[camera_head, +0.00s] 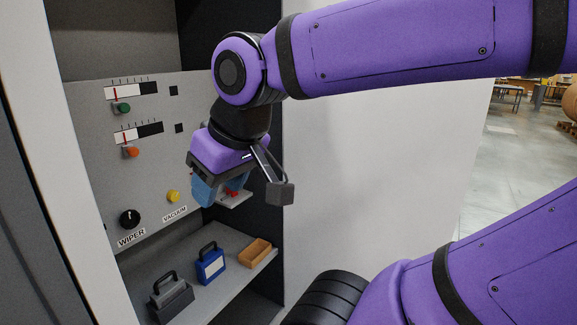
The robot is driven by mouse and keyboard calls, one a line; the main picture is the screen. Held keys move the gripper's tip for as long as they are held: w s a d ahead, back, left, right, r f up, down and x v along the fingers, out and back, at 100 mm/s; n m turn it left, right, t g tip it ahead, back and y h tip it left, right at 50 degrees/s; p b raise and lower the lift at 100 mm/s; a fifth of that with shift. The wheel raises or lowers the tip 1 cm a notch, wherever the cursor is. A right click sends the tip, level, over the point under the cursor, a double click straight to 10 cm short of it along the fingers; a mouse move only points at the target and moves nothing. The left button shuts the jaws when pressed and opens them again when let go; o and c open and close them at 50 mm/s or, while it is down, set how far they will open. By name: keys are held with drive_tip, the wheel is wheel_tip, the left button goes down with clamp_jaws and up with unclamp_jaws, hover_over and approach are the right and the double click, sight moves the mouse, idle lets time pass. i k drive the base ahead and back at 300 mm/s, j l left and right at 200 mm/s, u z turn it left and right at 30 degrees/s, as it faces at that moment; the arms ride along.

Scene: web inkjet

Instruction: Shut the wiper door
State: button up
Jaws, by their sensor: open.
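My gripper (243,183) hangs in front of the grey control panel (95,190), at the right part of the open bay. It is open; one dark finger (280,193) shows clearly at the right, the other is mostly hidden. A blue item (203,192) and a small red part (232,193) show just below and behind the gripper; I cannot tell whether it touches them. A black knob (130,218) labelled WIPER sits low on the panel. A large pale upright panel (375,165) stands right of the bay; I cannot tell whether it is the wiper door.
A grey shelf (225,277) below holds a dark handled box (171,299), a blue handled box (210,265) and an orange tray (258,250). A yellow button (173,196) is labelled VACUUM. Open floor (505,140) shows at far right. My arm crosses the upper right.

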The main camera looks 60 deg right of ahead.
sight(380, 178)
drive_tip(key=k+l+u, duration=0.1)
drive_tip(key=k+l, duration=0.35)
drive_tip(key=k+l+u, duration=0.1)
drive_tip(key=k+l, duration=0.3)
drive_tip(key=k, duration=0.2)
drive_tip(key=k+l+u, duration=0.25)
drive_tip(key=k+l, duration=0.15)
drive_tip(key=l, duration=0.4)
drive_tip(key=k+l+u, duration=0.25)
drive_tip(key=k+l, duration=0.25)
drive_tip(key=l, duration=0.2)
drive_tip(key=k+l+u, duration=0.25)
drive_tip(key=k+l, duration=0.25)
drive_tip(key=l, duration=0.15)
drive_tip(key=l+u, duration=0.15)
drive_tip(key=l, duration=0.5)
drive_tip(key=l+u, duration=0.15)
drive_tip(key=l, duration=0.45)
drive_tip(key=l+u, duration=0.15)
drive_tip(key=l, duration=0.5)
drive_tip(key=k+l+u, duration=0.15)
drive_tip(key=l, duration=1.15)
drive_tip(key=k+l+z, duration=0.2)
drive_tip(key=k, duration=0.25)
